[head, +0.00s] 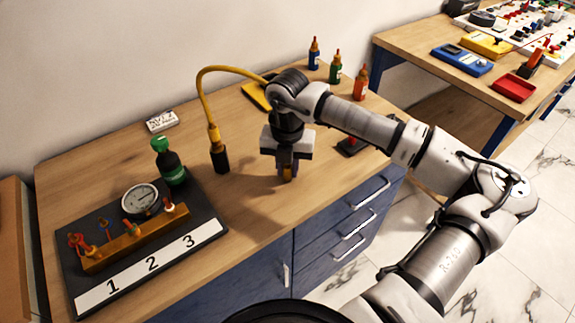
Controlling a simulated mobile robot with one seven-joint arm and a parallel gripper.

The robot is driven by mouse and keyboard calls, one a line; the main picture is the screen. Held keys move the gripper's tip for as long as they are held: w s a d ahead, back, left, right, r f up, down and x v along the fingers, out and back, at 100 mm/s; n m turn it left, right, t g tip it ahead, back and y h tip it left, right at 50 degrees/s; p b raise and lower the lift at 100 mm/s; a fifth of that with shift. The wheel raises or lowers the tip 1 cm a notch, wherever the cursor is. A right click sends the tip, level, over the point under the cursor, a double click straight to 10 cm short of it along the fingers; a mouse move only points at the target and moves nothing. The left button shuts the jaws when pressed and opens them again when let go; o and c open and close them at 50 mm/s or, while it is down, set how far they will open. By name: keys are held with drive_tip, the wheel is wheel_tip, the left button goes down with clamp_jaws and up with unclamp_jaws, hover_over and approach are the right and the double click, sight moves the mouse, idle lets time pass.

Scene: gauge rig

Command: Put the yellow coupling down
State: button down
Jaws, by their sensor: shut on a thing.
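My gripper (287,172) points down over the middle of the wooden bench top, in front of the yellow hose. It is shut on a small yellow-brown piece, which I take for the yellow coupling (294,168). The fingers hide most of it. The fingertips are close to the bench top (250,215); I cannot tell whether the piece touches the wood.
Left of my gripper, a yellow hose (205,85) arches up from a black upright holder (219,158). A dark gauge rig (210,215) numbered 1, 2, 3 with a gauge (139,198) and green bottle (170,165) stands at left. Small bottles (335,68) stand at the back. The front middle is clear.

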drive_tip(key=c, duration=1.3)
unclamp_jaws()
drive_tip(key=shift+o, duration=0.2)
wheel_tip(320, 180, up, 12)
drive_tip(key=b, duration=0.1)
drive_tip(key=shift+b, duration=0.35)
drive_tip(key=shift+r, duration=0.1)
